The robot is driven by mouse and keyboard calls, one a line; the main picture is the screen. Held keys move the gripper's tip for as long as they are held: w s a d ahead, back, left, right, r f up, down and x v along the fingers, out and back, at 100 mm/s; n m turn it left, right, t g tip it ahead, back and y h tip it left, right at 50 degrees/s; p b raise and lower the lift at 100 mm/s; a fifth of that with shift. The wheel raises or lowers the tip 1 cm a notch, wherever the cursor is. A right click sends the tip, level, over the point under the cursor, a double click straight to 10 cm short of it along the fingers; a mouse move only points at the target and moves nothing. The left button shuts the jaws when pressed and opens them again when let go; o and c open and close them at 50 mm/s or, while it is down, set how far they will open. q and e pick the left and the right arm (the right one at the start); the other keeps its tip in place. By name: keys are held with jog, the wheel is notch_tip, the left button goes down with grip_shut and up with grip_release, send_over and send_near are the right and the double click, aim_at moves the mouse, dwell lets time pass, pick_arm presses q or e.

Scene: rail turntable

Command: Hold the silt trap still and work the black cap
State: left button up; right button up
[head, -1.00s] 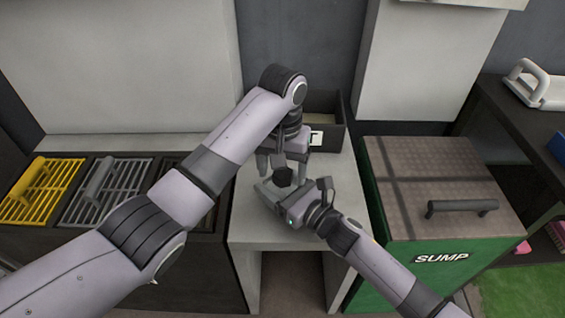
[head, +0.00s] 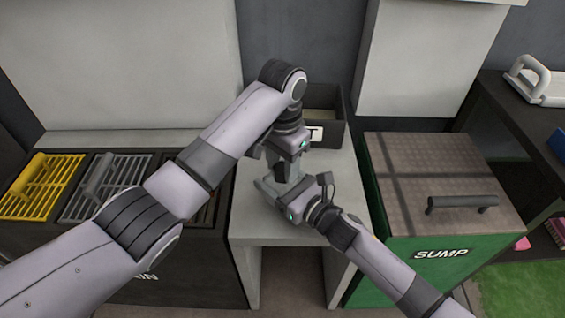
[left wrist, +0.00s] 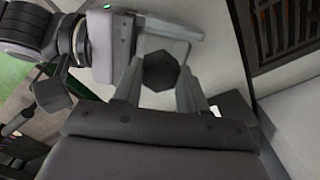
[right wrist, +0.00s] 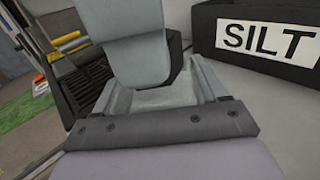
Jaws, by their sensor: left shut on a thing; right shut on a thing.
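The black cap (left wrist: 160,72) shows as a dark hexagon between the two fingers of my left gripper (left wrist: 158,88) in the left wrist view. In the head view my left gripper (head: 284,178) reaches down from above, and its fingers hide the cap. My right gripper (head: 270,190) comes in low from the right, just under the left one, and is shut on the silt trap. The trap is mostly hidden by both grippers. In the right wrist view the left gripper's grey finger (right wrist: 140,60) stands in front of my right gripper (right wrist: 160,88), covering most of what it holds.
A black bin labelled SILT (right wrist: 265,40) stands behind on the pale bench (head: 255,225). To the right is a green SUMP box (head: 410,262) with a handled lid. To the left are yellow (head: 40,188) and grey (head: 105,178) grates.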

pick_arm(q)
jog(key=shift+m, duration=0.4)
jog(key=m, duration=0.5)
jog(key=shift+m, duration=0.3)
jog(key=m, duration=0.4)
jog(key=shift+m, duration=0.4)
jog(key=o, duration=1.3)
jog(key=shift+c, duration=0.2)
notch_tip(320, 180, up, 12)
